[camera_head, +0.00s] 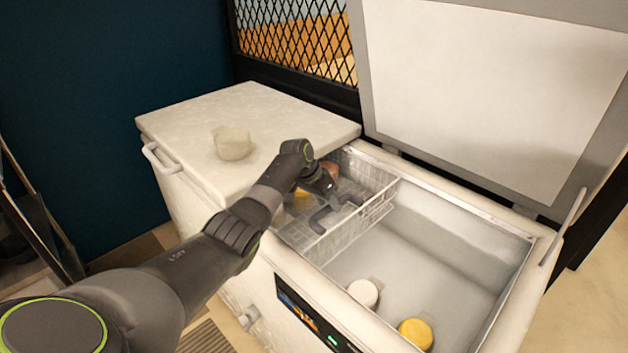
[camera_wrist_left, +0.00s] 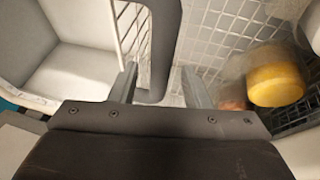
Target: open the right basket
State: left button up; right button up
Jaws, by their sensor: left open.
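The wire basket (camera_head: 350,228) hangs in the left part of the open chest freezer, partly under the closed left lid. A dark grey curved handle (camera_head: 335,211) shows on it. My left gripper (camera_head: 324,190) is over the basket. In the left wrist view its two fingers (camera_wrist_left: 160,88) are open and apart, with the grey handle (camera_wrist_left: 166,45) between them. I cannot tell whether they touch it. A yellow-lidded jar (camera_wrist_left: 276,84) and a brownish item (camera_wrist_left: 232,98) lie beside the right finger. My right gripper is not in view.
The freezer's right lid (camera_head: 480,95) stands open; the left lid (camera_head: 190,120) is shut with a small pale container (camera_head: 232,143) on it. A white-topped jar (camera_head: 364,292) and a yellow-topped jar (camera_head: 416,334) stand on the freezer floor. Room right of the basket is clear.

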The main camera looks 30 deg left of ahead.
pick_arm(q)
jog(key=v, duration=1.6)
jog(key=shift+r, duration=0.3)
jog(key=shift+s+a, duration=0.1)
